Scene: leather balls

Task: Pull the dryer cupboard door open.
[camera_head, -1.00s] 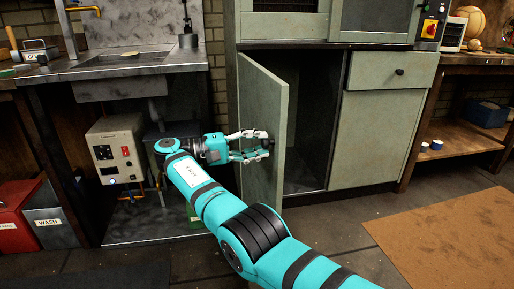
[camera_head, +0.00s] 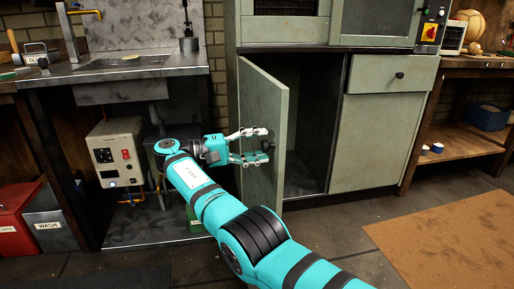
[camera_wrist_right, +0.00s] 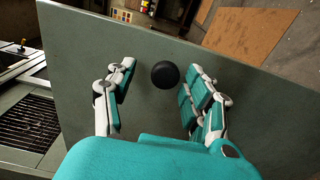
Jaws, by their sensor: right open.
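The dryer cupboard door (camera_head: 262,105) is a grey-green panel that stands well open, swung out from the cabinet, with the dark interior showing behind it. My right gripper (camera_head: 264,145) is in front of the door's outer face, near its free edge. In the right wrist view the door (camera_wrist_right: 75,60) fills most of the picture. Its round black knob (camera_wrist_right: 165,74) sits between the spread fingers of my right gripper (camera_wrist_right: 158,88), with a gap on both sides. The gripper is open and empty. My left gripper is not seen in either view now.
The cabinet's other lower door (camera_head: 375,140) is closed below a drawer (camera_head: 392,73). A sink bench (camera_head: 140,65) stands left, with a control box (camera_head: 117,153) below it. A brown mat (camera_head: 450,235) lies on the floor at right.

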